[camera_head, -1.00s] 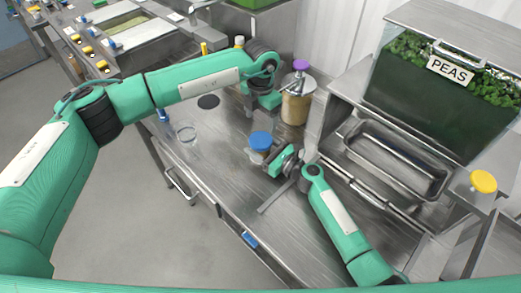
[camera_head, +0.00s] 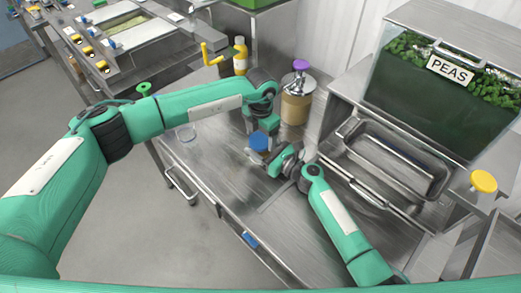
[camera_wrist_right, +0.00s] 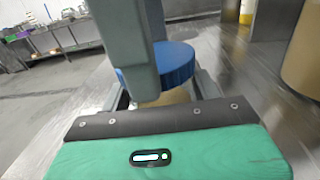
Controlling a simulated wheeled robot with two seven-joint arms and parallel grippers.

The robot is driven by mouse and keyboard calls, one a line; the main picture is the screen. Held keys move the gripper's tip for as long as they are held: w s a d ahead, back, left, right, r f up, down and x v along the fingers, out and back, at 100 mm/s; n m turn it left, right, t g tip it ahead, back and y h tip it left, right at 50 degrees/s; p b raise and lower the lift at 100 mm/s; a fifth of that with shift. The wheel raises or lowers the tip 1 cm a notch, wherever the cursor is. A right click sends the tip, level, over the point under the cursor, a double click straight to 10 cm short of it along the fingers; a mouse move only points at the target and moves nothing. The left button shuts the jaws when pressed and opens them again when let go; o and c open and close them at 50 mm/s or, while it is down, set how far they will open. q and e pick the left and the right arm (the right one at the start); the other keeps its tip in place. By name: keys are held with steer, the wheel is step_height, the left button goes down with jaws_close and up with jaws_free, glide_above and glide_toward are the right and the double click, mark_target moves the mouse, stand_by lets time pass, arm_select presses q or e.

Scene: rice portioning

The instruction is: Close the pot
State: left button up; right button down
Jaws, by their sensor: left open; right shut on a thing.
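The pot (camera_wrist_right: 168,97) is a small beige container, mostly hidden in the head view. Its round blue lid (camera_head: 259,141) sits on top; the lid also shows in the right wrist view (camera_wrist_right: 176,62). My right gripper (camera_head: 271,158) is shut on the pot from the right and holds it on the steel counter. My left gripper (camera_head: 261,126) is open and points down at the blue lid from above. Its grey fingers partly cover the lid in the right wrist view. I cannot tell whether they touch it.
A large jar (camera_head: 294,107) with a purple-topped metal lid stands just behind. A steel tray (camera_head: 395,158) and a bin marked PEAS (camera_head: 440,95) are at the right. The counter's front (camera_head: 235,190) is clear.

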arm_select(q)
steer(key=shift+f, duration=0.1)
steer(key=c, duration=0.8)
steer(key=shift+c, duration=0.2)
steer(key=o, duration=1.2)
steer(key=shift+c, duration=0.2)
steer(key=shift+d, duration=0.1)
step_height(320, 180, up, 12)
arm_select(e)
steer(key=shift+c, duration=1.3)
jaws_free()
